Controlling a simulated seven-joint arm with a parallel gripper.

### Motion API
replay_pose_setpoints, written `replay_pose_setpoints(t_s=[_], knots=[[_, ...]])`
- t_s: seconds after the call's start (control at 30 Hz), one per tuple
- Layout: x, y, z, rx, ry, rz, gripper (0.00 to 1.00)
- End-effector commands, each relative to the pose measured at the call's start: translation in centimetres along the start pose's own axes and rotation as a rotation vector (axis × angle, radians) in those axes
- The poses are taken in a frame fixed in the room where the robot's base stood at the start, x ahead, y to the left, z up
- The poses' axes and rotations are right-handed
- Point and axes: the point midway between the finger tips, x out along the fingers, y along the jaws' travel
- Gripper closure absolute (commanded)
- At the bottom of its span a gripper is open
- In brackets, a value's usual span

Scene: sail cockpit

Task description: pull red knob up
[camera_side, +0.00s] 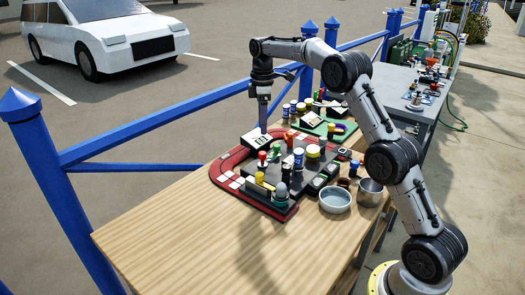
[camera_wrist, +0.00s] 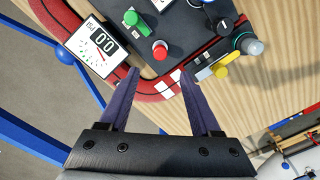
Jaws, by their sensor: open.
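The red knob (camera_wrist: 160,50) stands on a dark control panel (camera_wrist: 184,35). In the wrist view it shows just beyond and roughly between my fingertips, with nothing touching it. In the side view the small red knob (camera_side: 262,157) is near the panel's left part, beside a green knob (camera_side: 276,150). My gripper (camera_wrist: 157,73) is open and empty, with its two fingers pointing down. In the side view my gripper (camera_side: 263,128) hangs above the panel's back left, by the white gauge.
A white gauge (camera_wrist: 97,45) and a green knob (camera_wrist: 135,20) flank the red knob. A yellow lever (camera_wrist: 221,70) and a grey knob (camera_wrist: 252,47) are to the right. A red track (camera_side: 226,190) surrounds the panel. Bowls (camera_side: 335,200) stand right; the table's front is clear.

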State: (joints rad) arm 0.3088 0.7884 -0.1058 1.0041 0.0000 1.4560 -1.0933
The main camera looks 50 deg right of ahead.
Motion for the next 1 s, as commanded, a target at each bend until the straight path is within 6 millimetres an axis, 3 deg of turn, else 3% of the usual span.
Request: replay_pose_setpoints(t_s=[0.3, 0.5, 0.7, 1.0], knots=[[6.3, -0.1, 0.0, 0.000, -0.002, -0.003, 0.35], [9.2, 0.0, 0.0, 0.000, -0.001, -0.001, 0.35], [10.5, 0.0, 0.0, 0.000, 0.000, 0.001, 0.35], [10.6, 0.0, 0.0, 0.000, 0.000, 0.001, 0.37]])
